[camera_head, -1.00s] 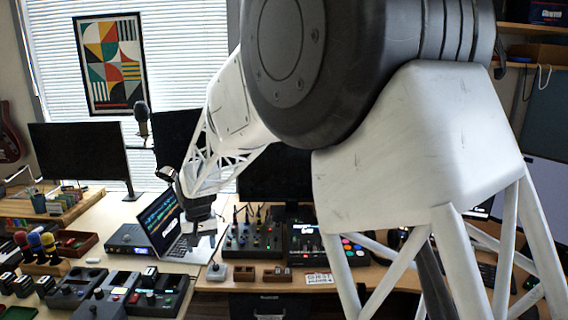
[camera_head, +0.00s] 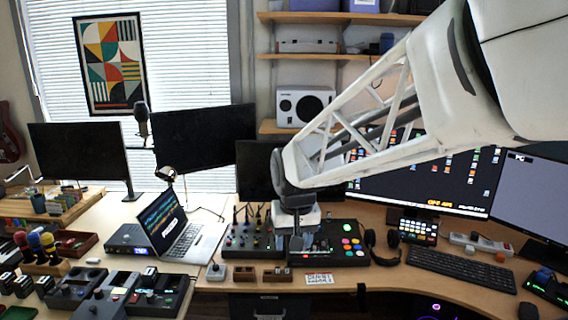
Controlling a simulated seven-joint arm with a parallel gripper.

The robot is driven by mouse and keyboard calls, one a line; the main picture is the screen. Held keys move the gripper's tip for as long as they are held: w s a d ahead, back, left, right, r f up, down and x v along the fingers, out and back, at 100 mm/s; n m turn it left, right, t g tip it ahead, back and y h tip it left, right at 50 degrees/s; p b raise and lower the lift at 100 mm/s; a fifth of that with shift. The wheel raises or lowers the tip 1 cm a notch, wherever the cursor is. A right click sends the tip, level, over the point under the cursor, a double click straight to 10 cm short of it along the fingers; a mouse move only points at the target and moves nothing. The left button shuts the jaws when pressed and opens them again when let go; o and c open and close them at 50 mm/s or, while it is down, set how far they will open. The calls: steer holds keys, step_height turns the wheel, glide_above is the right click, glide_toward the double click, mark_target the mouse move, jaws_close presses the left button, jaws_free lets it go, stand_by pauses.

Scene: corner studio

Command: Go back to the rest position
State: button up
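My arm reaches in from the upper right of the head view, its white lattice link slanting down to the left. My gripper (camera_head: 297,240) points down over the desk, in front of the dark monitor and at the left edge of the pad controller with coloured buttons (camera_head: 350,243). The fingers are small and dark against dark gear, so I cannot tell whether they are open or shut. I see no object clearly held.
An open laptop (camera_head: 186,240) and a knob mixer (camera_head: 252,240) stand left of my gripper. Headphones (camera_head: 383,247), a keyboard (camera_head: 458,266) and large monitors (camera_head: 425,180) are to the right. Small wooden blocks (camera_head: 277,274) and a label card (camera_head: 319,279) line the desk's front edge.

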steer(key=s+d+m, duration=0.1)
steer(key=s+d, duration=0.7)
steer(key=s, duration=0.4)
steer(key=s+d+f+m+t, duration=0.1)
steer(key=s+d, duration=0.7)
steer(key=s, duration=0.4)
steer(key=shift+d+h, duration=0.2)
steer(key=shift+h, duration=0.1)
steer(key=shift+f, duration=0.1)
stand_by(0.5)
